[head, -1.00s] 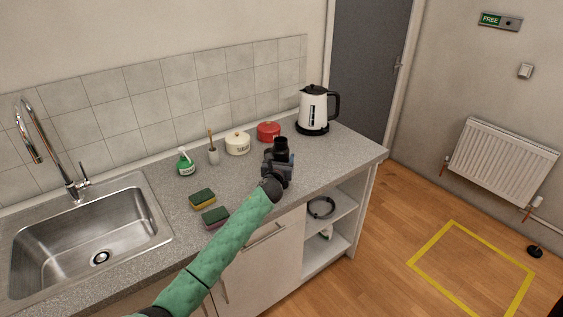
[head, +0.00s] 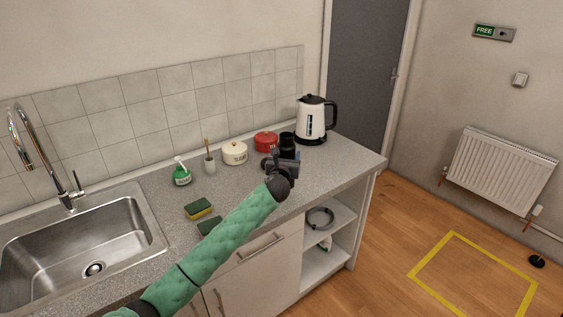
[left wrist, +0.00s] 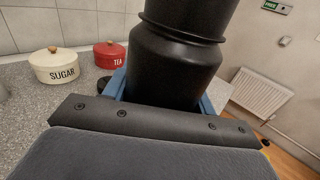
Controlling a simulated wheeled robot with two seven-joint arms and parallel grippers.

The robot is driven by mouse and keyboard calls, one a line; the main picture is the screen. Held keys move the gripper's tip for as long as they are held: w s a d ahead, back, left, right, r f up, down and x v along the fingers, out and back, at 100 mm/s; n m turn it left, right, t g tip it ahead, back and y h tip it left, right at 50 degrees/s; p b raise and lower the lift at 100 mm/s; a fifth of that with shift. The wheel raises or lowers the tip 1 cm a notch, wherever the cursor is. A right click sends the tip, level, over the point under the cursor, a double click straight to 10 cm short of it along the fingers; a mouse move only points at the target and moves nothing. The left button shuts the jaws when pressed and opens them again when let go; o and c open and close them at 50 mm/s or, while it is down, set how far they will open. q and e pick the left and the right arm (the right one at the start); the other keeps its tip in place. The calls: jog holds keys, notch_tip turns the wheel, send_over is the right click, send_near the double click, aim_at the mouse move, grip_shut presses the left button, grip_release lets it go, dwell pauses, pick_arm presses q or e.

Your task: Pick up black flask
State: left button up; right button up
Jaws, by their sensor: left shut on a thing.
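The black flask (head: 287,140) is in my left gripper (head: 284,157) above the right part of the counter in the head view. In the left wrist view the flask (left wrist: 176,62) fills the upper middle, upright or nearly so, between the blue-edged fingers (left wrist: 163,92). The left gripper is shut on it. The gripper hides the flask's lower part in the head view, so I cannot tell how far its base is from the counter. My right gripper is not in view.
A white kettle (head: 312,119) stands close behind and right of the flask. A red tea pot (head: 265,142) and a cream sugar pot (head: 234,153) stand left of it.

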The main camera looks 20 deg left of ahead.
pick_arm(q)
jog(key=s+d+r+b, duration=0.2)
jog(key=d+r, duration=0.3)
jog(key=d, duration=0.2)
jog(key=shift+d+b, duration=0.4)
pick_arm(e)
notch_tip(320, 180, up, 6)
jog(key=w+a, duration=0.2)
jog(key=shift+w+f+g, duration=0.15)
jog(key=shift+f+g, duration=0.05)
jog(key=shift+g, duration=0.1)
pick_arm(q)
jog(key=shift+s, duration=0.15)
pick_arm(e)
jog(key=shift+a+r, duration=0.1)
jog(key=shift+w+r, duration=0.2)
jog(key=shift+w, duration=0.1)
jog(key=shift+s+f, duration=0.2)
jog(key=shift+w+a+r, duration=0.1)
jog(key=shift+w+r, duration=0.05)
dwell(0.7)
